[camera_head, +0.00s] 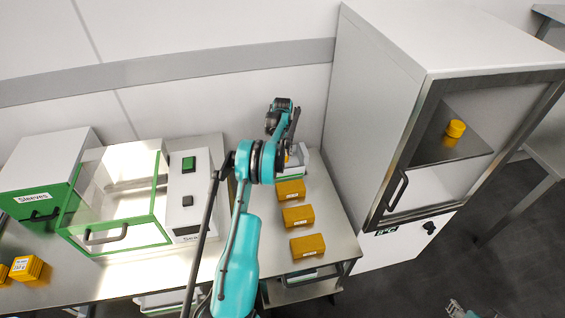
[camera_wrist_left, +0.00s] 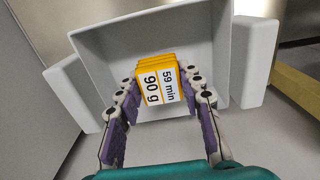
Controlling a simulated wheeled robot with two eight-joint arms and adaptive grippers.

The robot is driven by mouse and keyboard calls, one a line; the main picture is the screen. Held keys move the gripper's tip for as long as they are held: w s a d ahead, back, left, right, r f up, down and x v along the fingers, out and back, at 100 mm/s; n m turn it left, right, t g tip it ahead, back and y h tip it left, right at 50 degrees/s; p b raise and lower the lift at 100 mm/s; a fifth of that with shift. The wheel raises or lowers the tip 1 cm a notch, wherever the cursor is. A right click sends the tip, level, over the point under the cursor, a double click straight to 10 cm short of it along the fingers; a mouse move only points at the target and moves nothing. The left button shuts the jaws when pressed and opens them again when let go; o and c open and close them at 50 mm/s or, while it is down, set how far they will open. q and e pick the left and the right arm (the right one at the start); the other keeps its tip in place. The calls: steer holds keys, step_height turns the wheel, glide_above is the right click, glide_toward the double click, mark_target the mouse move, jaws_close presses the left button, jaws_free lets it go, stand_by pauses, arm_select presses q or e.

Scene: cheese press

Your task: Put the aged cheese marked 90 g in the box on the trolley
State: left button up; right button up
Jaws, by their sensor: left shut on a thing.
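A yellow-orange cheese block (camera_wrist_left: 150,72) with a white label reading "59 min" and "90 g" sits between the fingertips of my left gripper (camera_wrist_left: 163,88). The gripper is shut on it. Behind it in the wrist view is a pale grey open tray-like container (camera_wrist_left: 105,50) with side flanges; I cannot tell whether the cheese touches it. In the head view my left gripper (camera_head: 290,148) is at the table's back right, over a small whitish container (camera_head: 300,157), largely hidden by my arm. My right gripper (camera_head: 458,307) barely shows at the bottom edge. No trolley is identifiable.
Three orange blocks (camera_head: 298,216) lie in a row on the steel table (camera_head: 335,232). A green-trimmed sealing machine (camera_head: 120,190) stands left, beside a "Sleeves" box (camera_head: 40,180). More orange blocks (camera_head: 28,270) lie far left. A tall glass-doored cabinet (camera_head: 385,110) holds a yellow cheese (camera_head: 455,129).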

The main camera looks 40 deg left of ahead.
arm_select(q)
step_height(320, 180, down, 4)
steer(key=shift+r+b, duration=0.1)
steer(key=shift+b, duration=0.7)
steer(key=shift+r, duration=0.15)
steer(key=o, duration=1.3)
